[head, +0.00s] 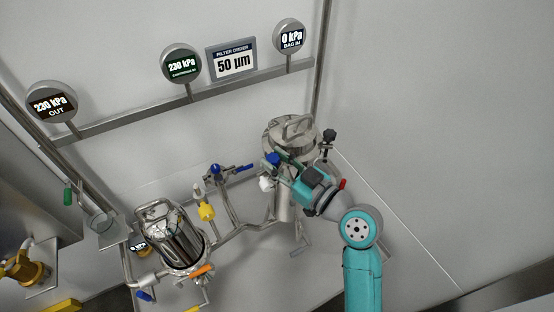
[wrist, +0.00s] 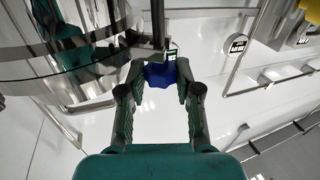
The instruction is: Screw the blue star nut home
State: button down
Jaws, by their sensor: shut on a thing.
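The blue star nut (wrist: 161,74) sits between the two fingers of my gripper (wrist: 159,82) in the wrist view. My gripper is shut on it. A dark metal rod rises just above the nut, beside the shiny vessel's rim. In the head view the blue nut (head: 272,160) shows at the left side of the lidded vessel (head: 281,133), with my gripper (head: 277,165) at it. How far the nut is along its thread cannot be seen.
A black knob (head: 329,136) stands at the vessel's right side. An open steel filter housing (head: 180,238) with an orange handle (head: 200,272) is at lower left. Blue-handled valves (head: 216,169) and a yellow fitting (head: 207,212) are on the pipes between. The right wall is bare.

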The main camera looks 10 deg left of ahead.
jog(key=shift+s+a+m+t+h, duration=0.15)
jog(key=shift+m+t+h, duration=1.2)
jog(key=shift+h, duration=0.25)
jog(key=shift+s+a+m+t+h, duration=0.1)
jog(key=shift+m+t+h, duration=1.25)
jog(key=shift+h, duration=0.25)
jog(key=shift+a+m+t+h, duration=0.15)
jog(key=shift+m+t+h, duration=0.35)
jog(key=shift+m+h, duration=0.95)
jog(key=shift+a+m+t+h, duration=0.15)
jog(key=shift+m+t+h, duration=0.6)
jog(key=shift+h, duration=1.2)
jog(key=m+h, duration=0.1)
jog(key=h, duration=0.1)
jog(key=m+g+h, duration=0.1)
jog(key=m+h, duration=0.2)
jog(key=h, duration=0.2)
jog(key=shift+a+m+g, duration=0.25)
jog(key=shift+m, duration=0.15)
jog(key=m+g+h, duration=0.1)
jog(key=m+h, duration=0.1)
jog(key=h, duration=0.1)
jog(key=m+g+h, duration=0.2)
jog(key=m+h, duration=0.1)
jog(key=shift+w+a+g, duration=0.1)
jog(key=shift+w+g, duration=0.05)
jog(key=shift+g, duration=0.15)
jog(key=shift+f+h, duration=0.1)
jog(key=shift+h, duration=0.3)
